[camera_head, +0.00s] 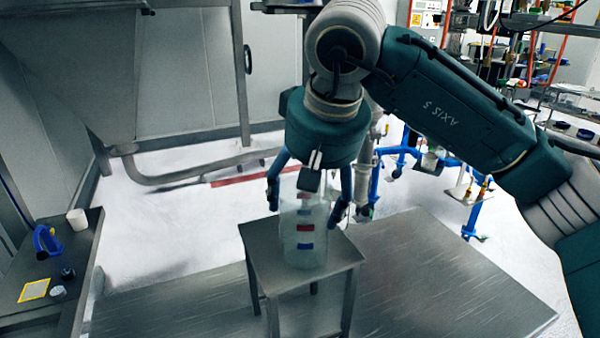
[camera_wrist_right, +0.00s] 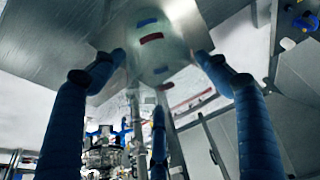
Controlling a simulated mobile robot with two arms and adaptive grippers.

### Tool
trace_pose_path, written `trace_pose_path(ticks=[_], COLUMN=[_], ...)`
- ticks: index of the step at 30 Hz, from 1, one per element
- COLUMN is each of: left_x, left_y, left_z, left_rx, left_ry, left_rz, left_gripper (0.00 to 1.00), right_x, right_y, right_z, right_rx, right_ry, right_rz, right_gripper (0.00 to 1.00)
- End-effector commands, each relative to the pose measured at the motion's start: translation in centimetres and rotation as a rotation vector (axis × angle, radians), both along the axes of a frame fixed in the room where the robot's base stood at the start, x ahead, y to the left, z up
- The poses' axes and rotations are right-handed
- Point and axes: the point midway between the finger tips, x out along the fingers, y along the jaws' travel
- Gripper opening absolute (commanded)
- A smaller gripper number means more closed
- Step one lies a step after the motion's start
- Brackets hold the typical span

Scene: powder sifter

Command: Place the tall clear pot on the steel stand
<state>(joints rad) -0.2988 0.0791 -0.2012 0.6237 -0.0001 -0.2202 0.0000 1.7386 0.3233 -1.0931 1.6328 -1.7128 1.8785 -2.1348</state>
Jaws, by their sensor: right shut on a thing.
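The tall clear pot (camera_head: 304,240) is upright, with red and blue marks on its side. My right gripper (camera_head: 308,203) comes down from above and is shut on the pot's upper part, with fingers on both sides. The pot's base is over the top of the steel stand (camera_head: 342,259); I cannot tell whether it touches or hangs just above. In the right wrist view the pot (camera_wrist_right: 150,58) shows between the blue fingers of the gripper (camera_wrist_right: 160,75). The pot's top is partly hidden by the gripper. My left gripper is out of view.
A dark side table (camera_head: 80,245) at the left holds a blue tool (camera_head: 47,240), a white cup (camera_head: 77,219) and small dark items. A metal floor plate (camera_head: 430,280) lies under the stand. Blue-framed equipment (camera_head: 400,155) stands behind to the right.

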Motion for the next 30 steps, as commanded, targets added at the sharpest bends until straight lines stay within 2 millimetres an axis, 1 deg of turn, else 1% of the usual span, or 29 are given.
trace_pose_path(ticks=[5,9,11,12,14,26,27,29,30], left_x=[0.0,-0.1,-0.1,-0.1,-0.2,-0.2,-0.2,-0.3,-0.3], left_y=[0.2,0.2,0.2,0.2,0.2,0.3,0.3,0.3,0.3], left_z=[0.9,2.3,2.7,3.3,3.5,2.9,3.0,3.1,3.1], left_rx=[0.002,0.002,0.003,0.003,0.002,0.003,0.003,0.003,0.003], left_ry=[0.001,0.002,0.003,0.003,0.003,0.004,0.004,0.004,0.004], left_rz=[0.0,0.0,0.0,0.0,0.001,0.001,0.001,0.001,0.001], left_gripper=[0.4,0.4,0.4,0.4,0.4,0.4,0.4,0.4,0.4], right_x=[1.4,3.7,4.6,4.5,4.4,4.4,4.4,4.4,4.4], right_y=[0.4,1.2,1.5,1.4,1.3,1.3,1.3,1.3,1.3], right_z=[0.2,0.4,0.3,0.1,-0.3,-1.1,-1.0,-1.0,-1.0], right_rx=[0.0,0.0,-0.001,-0.002,-0.002,0.0,0.0,-0.001,-0.001], right_ry=[0.001,0.002,0.002,0.003,0.001,-0.002,-0.002,-0.001,-0.001], right_rz=[-0.002,-0.003,-0.001,0.001,0.001,-0.001,-0.001,0.0,0.0], right_gripper=[0.33,0.33,0.33,0.33,0.33,0.33,0.79,0.91,0.94])
